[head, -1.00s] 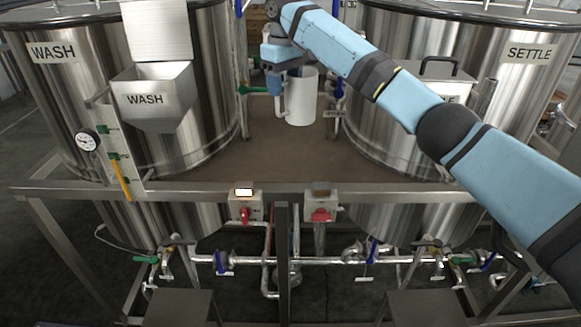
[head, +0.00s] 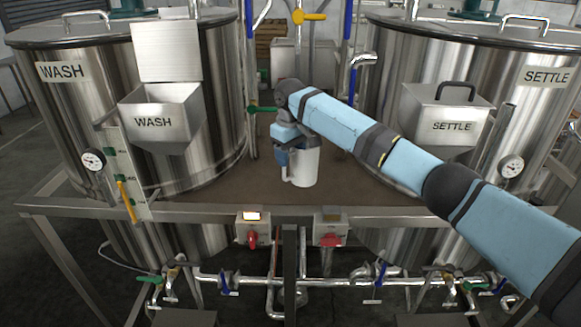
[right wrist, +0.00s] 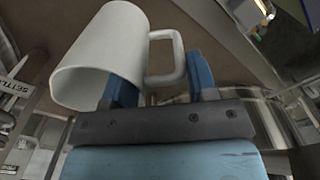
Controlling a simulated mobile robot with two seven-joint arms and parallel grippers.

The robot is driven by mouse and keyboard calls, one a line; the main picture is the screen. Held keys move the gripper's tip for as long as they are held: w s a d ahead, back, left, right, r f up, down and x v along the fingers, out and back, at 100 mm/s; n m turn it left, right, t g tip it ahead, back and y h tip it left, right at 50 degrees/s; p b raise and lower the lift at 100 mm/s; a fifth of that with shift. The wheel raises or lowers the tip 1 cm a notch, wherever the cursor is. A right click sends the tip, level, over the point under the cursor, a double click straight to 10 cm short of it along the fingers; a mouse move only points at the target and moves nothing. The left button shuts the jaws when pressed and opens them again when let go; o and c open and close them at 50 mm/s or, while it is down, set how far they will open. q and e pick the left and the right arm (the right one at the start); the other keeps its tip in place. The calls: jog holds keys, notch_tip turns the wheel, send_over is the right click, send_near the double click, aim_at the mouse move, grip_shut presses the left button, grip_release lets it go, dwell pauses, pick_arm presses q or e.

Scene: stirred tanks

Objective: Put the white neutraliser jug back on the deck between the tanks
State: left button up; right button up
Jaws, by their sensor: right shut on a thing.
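The white neutraliser jug (head: 305,168) is upright over the brown deck (head: 240,190) between the wash tank (head: 215,95) and the settle tank (head: 385,75). My right gripper (head: 287,167) is shut on its handle, at the jug's left side. In the right wrist view the jug (right wrist: 100,55) fills the upper left, and its handle (right wrist: 165,35) runs between the blue fingers of the gripper (right wrist: 162,82). The jug's base shows against the deck near the front rail; I cannot tell whether it touches. My left gripper is out of view.
A steel rail (head: 400,214) runs along the deck's front, with two switch boxes, one of them at the left (head: 252,228). The wash hopper (head: 160,120) and settle hopper (head: 445,115) stick out on either side. Pipes and valves stand behind the jug. Bare deck shows around it.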

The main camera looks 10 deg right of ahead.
aim_at(291, 177)
jog(key=shift+f, duration=2.4)
jog(key=shift+p, duration=0.3)
jog(key=o, duration=1.3)
jog(key=shift+f, duration=0.15)
jog(key=shift+o, duration=0.2)
jog(key=shift+r, duration=0.4)
notch_tip(291, 177, up, 12)
jog(key=shift+f+b, duration=0.15)
jog(key=shift+b, duration=0.6)
